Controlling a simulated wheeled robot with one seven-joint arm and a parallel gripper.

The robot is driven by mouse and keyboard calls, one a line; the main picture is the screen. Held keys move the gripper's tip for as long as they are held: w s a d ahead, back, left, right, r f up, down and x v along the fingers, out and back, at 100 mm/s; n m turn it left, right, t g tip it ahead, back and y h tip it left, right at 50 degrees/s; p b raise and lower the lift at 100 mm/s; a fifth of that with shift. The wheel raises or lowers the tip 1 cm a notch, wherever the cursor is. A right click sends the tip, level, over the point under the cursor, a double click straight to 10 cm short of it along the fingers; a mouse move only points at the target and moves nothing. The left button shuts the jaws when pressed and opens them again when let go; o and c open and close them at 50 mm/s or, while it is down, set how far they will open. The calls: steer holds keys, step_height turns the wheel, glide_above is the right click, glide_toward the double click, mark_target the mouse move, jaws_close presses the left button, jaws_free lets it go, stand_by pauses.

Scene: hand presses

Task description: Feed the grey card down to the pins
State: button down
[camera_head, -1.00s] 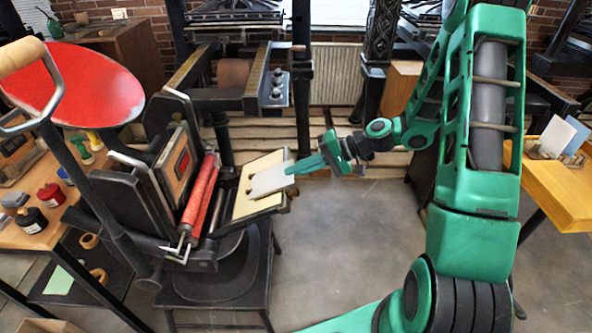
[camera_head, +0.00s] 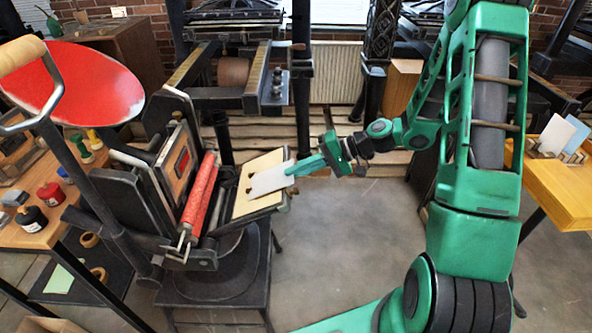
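The grey card (camera_head: 268,180) lies over the tilted cream platen (camera_head: 247,207) of the hand press, close to its surface. I cannot tell whether it touches. My gripper (camera_head: 304,167) is at the card's right edge, shut on it. The dark pins (camera_head: 249,190) show as small spots on the platen near the card's lower left edge. The press has red rollers (camera_head: 199,195) just left of the platen and a red ink disc (camera_head: 75,82) at upper left.
A wooden table with ink jars (camera_head: 31,217) stands at the left. A yellow table (camera_head: 557,190) with a rack of upright cards (camera_head: 557,134) stands at the right. The floor (camera_head: 345,230) right of the press is clear. A second press stands behind.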

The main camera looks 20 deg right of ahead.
stand_by(0.3)
steer(key=c, duration=2)
jaws_free()
steer(key=shift+d, duration=0.15)
steer(key=shift+v, duration=2.15)
steer(key=shift+d+r, duration=0.1)
steer(key=shift+r, duration=0.05)
steer(key=v, duration=0.3)
steer(key=shift+s+d+r, duration=0.15)
steer(key=shift+d, duration=0.15)
